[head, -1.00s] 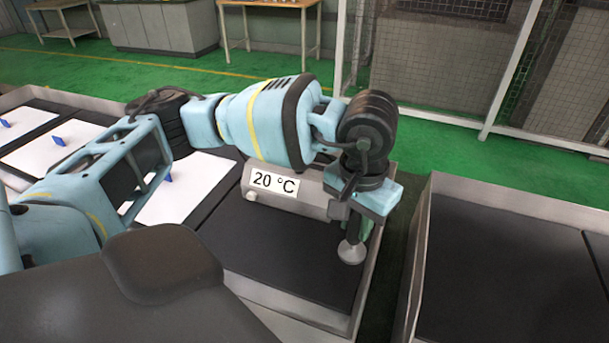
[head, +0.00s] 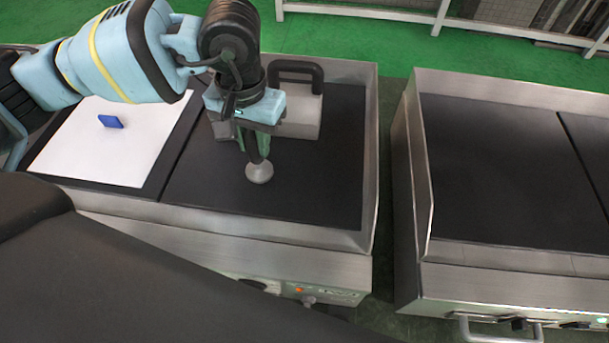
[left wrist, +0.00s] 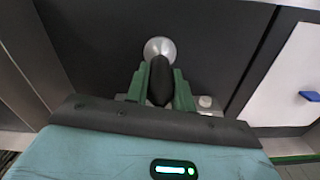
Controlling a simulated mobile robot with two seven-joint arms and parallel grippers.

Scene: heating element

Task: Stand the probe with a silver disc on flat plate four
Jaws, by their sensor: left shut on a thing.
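My left gripper (head: 257,140) is shut on the probe, which has a dark handle (left wrist: 161,82) and a round silver disc (head: 259,172) at its lower end. The probe hangs roughly upright, disc down, over the dark flat plate (head: 315,195) on the right of the left griddle. In the left wrist view the disc (left wrist: 157,45) shows beyond the green fingers, against the dark plate. I cannot tell whether the disc touches the plate. No plate number is readable. My right gripper is out of view.
A metal block (head: 302,116) with a black handle stands on the plate behind the probe. To the left lies a white sheet (head: 85,150) with a blue piece (head: 110,121). A raised metal rim (head: 370,150) bounds the plate's right. Another griddle (head: 490,160) stands across a gap.

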